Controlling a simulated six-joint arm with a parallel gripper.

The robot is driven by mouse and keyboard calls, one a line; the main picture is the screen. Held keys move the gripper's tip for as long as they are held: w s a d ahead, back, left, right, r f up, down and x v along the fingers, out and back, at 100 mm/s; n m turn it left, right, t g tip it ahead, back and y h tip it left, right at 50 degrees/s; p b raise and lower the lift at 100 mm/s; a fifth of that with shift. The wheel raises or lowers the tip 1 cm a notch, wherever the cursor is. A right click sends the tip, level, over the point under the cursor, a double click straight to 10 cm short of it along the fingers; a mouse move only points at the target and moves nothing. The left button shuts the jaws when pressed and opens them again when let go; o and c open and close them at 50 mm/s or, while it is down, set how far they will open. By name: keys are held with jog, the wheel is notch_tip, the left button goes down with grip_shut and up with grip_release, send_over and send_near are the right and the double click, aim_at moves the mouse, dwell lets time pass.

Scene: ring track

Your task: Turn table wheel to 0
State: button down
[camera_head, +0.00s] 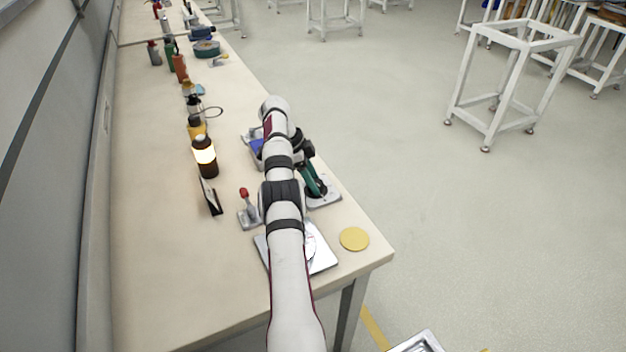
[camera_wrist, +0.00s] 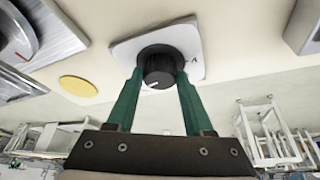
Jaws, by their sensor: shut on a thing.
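The table wheel is a black round knob (camera_wrist: 158,68) on a pale square plate (camera_wrist: 190,38) in the wrist view. A short white mark shows on its face at the lower edge. A small dark mark is printed on the plate to the right of the knob. The two green fingers of my gripper (camera_wrist: 158,88) are closed on the knob, one on each side. In the head view my gripper (camera_head: 312,180) reaches down to the plate (camera_head: 327,200) near the table's right edge. My arm hides part of that area there, and I cannot read the wheel's setting.
A yellow disc (camera_head: 354,239) lies near the table corner. A metal plate with a dial (camera_head: 322,257) is partly under my arm. The table front is clear.

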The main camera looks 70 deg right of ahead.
dwell(0.6)
jog(key=shift+c, duration=1.4)
grip_release()
jog(key=shift+r, duration=0.1)
